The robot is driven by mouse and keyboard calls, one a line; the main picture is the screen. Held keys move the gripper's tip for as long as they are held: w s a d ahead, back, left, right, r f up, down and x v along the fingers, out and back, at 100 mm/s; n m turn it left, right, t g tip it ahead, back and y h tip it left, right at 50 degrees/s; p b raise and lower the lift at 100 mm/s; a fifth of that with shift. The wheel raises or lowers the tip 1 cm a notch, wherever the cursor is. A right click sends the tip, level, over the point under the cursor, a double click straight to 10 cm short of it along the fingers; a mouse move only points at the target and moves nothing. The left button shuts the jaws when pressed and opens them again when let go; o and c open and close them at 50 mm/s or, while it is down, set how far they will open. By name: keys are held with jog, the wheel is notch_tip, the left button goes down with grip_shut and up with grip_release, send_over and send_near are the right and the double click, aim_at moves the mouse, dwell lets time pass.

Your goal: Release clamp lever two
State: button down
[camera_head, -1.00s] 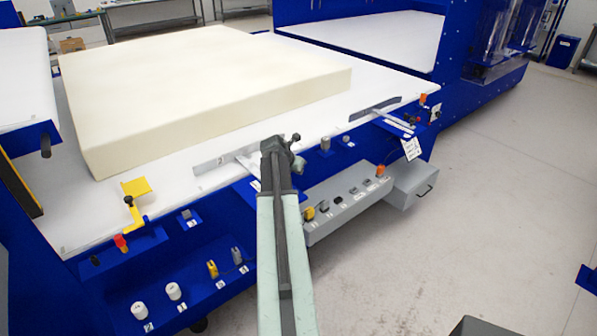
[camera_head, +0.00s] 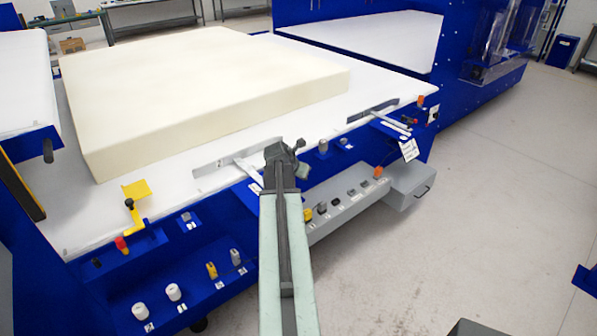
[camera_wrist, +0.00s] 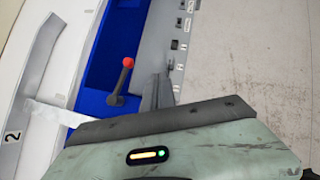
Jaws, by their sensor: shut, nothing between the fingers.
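The clamp bar marked 2 (camera_head: 212,167) is a flat grey metal strip along the front of the white bed, left of my gripper in the head view. It also shows at the left of the wrist view (camera_wrist: 32,85). In the wrist view a dark lever with a red knob (camera_wrist: 127,62) stands on the blue panel beside that bar. I take it for clamp lever two. It is hard to make out behind my arm in the head view. My gripper (camera_wrist: 157,90) is shut and empty, just right of the lever, with a small apparent gap. Contact cannot be told.
A large cream foam block (camera_head: 200,90) lies on the bed. A second clamp bar (camera_head: 372,111) is farther right. A grey control box (camera_head: 340,205) with knobs juts out below the bed edge. A yellow handle (camera_head: 136,195) is at the left. Open floor lies right.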

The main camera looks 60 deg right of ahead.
jog(key=s+a+r+p, duration=0.2)
jog(key=s+r+p, duration=0.2)
jog(key=r, duration=0.2)
jog(key=shift+a+p, duration=0.3)
jog(key=shift+a, duration=0.1)
